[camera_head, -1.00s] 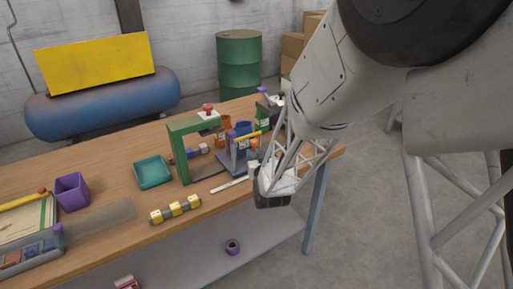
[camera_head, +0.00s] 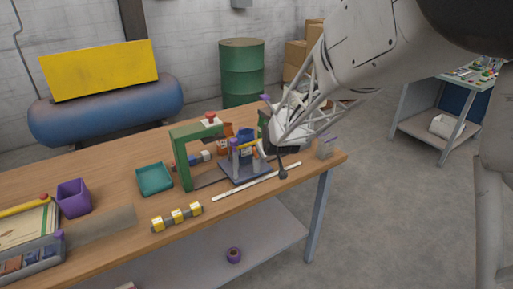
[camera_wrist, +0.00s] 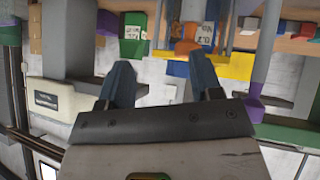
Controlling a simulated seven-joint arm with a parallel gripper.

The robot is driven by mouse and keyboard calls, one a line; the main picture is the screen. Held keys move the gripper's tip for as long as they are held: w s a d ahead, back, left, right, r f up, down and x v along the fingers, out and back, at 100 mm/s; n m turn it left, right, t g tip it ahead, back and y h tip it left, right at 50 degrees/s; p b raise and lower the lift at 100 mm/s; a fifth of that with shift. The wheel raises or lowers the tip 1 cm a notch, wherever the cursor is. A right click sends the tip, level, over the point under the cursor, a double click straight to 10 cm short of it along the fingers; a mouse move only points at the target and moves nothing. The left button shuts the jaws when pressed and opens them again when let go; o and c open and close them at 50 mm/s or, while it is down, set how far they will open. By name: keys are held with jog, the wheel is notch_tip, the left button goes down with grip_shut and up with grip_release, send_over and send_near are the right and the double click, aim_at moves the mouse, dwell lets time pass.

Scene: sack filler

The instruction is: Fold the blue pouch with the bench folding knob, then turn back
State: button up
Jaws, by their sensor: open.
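The blue pouch (camera_head: 246,137) stands upright in a grey folding fixture (camera_head: 246,173) with posts and a yellow bar (camera_head: 247,145), near the bench's right end. A small orange knob (camera_head: 260,142) sits at the bar's right end. Blue pouch fabric (camera_wrist: 206,12) shows behind. Nothing is held.
A green press frame (camera_head: 184,155) with a red knob stands left of the fixture. A teal tray (camera_head: 154,178), purple bin (camera_head: 74,196), yellow blocks (camera_head: 178,216) and a white ruler (camera_head: 257,181) lie on the bench (camera_head: 120,200).

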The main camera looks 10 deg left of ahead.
aim_at(256, 152)
jog(key=w+a+r+n+g+h, duration=0.1)
jog(key=n+g, duration=0.1)
jog(key=a+r+n+g+h, duration=0.1)
jog(key=n+g, duration=0.1)
jog(key=w+a+r+n+g+h, duration=0.1)
jog(key=a+r+n+g, duration=0.1)
jog(key=g, duration=0.1)
jog(key=shift+w+a+n, duration=0.1)
jog(key=shift+w+n, duration=0.2)
jog(key=shift+w, duration=0.05)
jog(key=shift+a+r+n+g+h, duration=0.3)
jog(key=shift+r+n+g+h, duration=0.2)
jog(key=shift+r+n+g, duration=0.3)
jog(key=shift+s+r, duration=0.1)
jog(key=shift+f, duration=3.9)
